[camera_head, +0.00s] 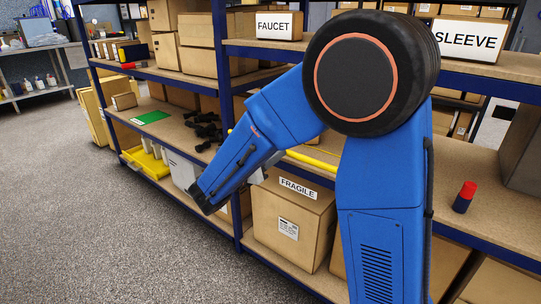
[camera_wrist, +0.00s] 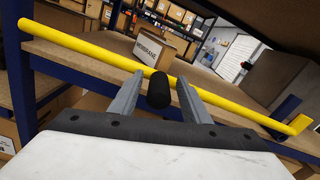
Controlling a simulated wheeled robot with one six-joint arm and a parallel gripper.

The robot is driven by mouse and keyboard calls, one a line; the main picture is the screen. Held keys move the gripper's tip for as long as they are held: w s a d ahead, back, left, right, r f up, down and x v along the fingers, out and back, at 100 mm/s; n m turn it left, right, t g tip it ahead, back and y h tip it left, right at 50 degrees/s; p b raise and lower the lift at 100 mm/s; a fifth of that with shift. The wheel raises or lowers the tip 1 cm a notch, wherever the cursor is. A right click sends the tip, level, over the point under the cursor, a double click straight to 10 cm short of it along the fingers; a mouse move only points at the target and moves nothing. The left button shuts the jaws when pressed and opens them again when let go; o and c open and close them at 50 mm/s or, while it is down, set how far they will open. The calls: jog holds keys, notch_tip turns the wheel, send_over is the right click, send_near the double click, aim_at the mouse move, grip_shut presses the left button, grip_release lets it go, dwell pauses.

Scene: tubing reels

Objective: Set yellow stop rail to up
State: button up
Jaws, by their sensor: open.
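The yellow stop rail (camera_wrist: 80,46) crosses the wrist view as a long bar from upper left to lower right, with a bent end at the right. It runs along the front of a wooden shelf. In the head view, part of the rail (camera_head: 313,160) shows near the middle shelf's edge; my arm hides much of it. A black cylindrical grip (camera_wrist: 158,92) stands out from the rail. My gripper (camera_wrist: 160,77) is open, with one finger on each side of the grip. I cannot tell whether either finger touches it. The head view mostly hides my gripper behind the arm.
A FRAGILE carton (camera_head: 290,215) sits on the lower shelf below the rail. A red-and-dark cylinder (camera_head: 464,197) stands on the shelf at right. Black parts (camera_head: 205,130) and a green sheet (camera_head: 151,117) lie on the shelf at left. The floor (camera_head: 90,220) at left is clear.

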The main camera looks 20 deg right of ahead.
jog(key=v, duration=1.7)
jog(key=shift+s, duration=0.15)
jog(key=shift+a, duration=0.1)
jog(key=s+d+f+m+g+y, duration=0.15)
jog(key=s+d+m+g, duration=0.3)
jog(key=d, duration=0.55)
jog(key=s+d+f+m+g+y, duration=0.1)
jog(key=s+d+m+g+y, duration=0.1)
jog(key=s+d+m+g, duration=0.5)
jog(key=s+d+f+m+t+y, duration=0.1)
jog(key=s+d+m+t+y, duration=0.1)
jog(key=s+m+y, duration=0.3)
jog(key=s+d+m+t+y, duration=0.2)
jog(key=s+m+y, duration=0.4)
jog(key=m, duration=0.5)
jog(key=shift+s+f+m+t, duration=0.4)
jog(key=shift+s+t, duration=0.1)
jog(key=shift+t, duration=0.35)
